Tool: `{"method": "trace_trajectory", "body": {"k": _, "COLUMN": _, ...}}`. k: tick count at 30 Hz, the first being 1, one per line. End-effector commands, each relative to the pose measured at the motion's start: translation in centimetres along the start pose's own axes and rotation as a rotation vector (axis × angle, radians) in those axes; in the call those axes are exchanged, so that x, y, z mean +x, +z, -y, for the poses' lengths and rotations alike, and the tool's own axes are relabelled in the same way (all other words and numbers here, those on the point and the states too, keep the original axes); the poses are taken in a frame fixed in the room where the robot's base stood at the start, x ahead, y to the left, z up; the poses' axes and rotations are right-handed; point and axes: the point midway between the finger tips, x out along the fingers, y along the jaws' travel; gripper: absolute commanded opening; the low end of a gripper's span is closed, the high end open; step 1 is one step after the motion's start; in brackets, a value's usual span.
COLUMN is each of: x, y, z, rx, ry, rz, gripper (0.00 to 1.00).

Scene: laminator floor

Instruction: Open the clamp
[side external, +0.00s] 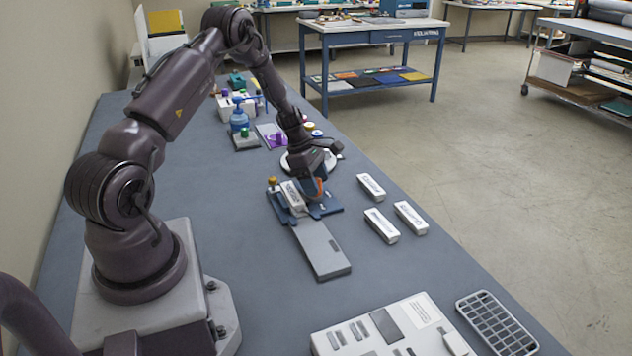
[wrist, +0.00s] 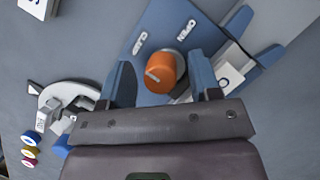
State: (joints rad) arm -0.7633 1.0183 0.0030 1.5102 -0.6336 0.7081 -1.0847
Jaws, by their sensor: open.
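The clamp's blue plate (side external: 329,208) lies on the grey-blue bench below my gripper (side external: 314,190). The plate also shows in the wrist view (wrist: 160,28), with two white labels, one reading OPEN. An orange knob (wrist: 163,72) with a pale line on top stands on the plate. My gripper (wrist: 160,80) is open, with one blue finger on each side of the knob. I cannot tell whether either finger touches it.
A grey slab (side external: 322,250) extends in front of the clamp. Several white labelled boxes (side external: 381,226) lie to its right. A round white plate (side external: 296,163) with small items stands behind. A white panel (side external: 392,330) and a grey tray (side external: 497,322) lie at the front.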

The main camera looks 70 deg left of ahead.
Motion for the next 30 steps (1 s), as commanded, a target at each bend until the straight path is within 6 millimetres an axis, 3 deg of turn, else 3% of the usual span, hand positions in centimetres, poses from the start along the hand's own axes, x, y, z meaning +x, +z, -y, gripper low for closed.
{"method": "trace_trajectory", "body": {"k": 9, "x": 0.28, "y": 0.02, "z": 0.00, "rx": 0.001, "ry": 0.000, "rz": 0.000, "gripper": 0.57}}
{"method": "trace_trajectory", "body": {"k": 15, "x": 0.26, "y": 0.02, "z": 0.01, "rx": 0.001, "ry": 0.000, "rz": 0.000, "gripper": 0.11}}
{"method": "trace_trajectory", "body": {"k": 30, "x": 0.27, "y": 0.01, "z": -0.01, "rx": 0.106, "ry": -0.044, "rz": 0.000, "gripper": 0.10}}
